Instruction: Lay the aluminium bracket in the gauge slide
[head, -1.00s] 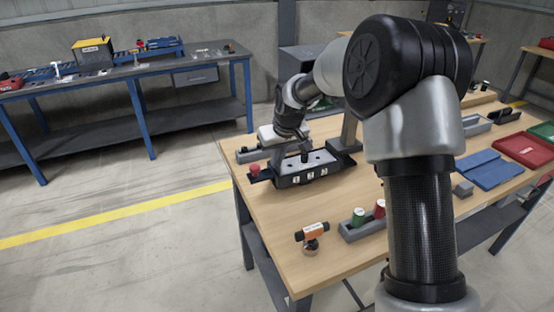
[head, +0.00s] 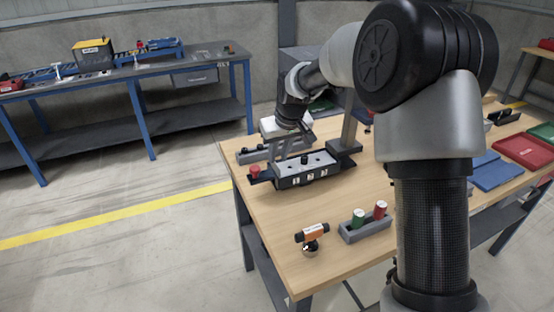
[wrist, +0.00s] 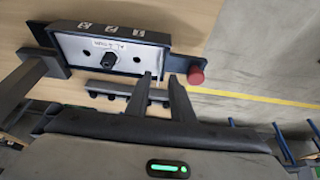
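The gauge (head: 292,181) is a dark, long block with a light top plate, a black knob, numbered white labels and a red button (head: 255,171) at its left end. It also shows in the wrist view (wrist: 75,33), with the red button (wrist: 196,76) at the right. In the head view my gripper (head: 281,150) is just behind the gauge, above the bench. I cannot make out the aluminium bracket for sure in either view.
A grey rail with dark knobs (wrist: 124,91) lies behind the gauge, near my fingers. A dark post (head: 348,132) stands at the gauge's right end. An orange tool (head: 312,233) and a grey holder (head: 366,233) with green and red cylinders are nearer. Wood between is clear.

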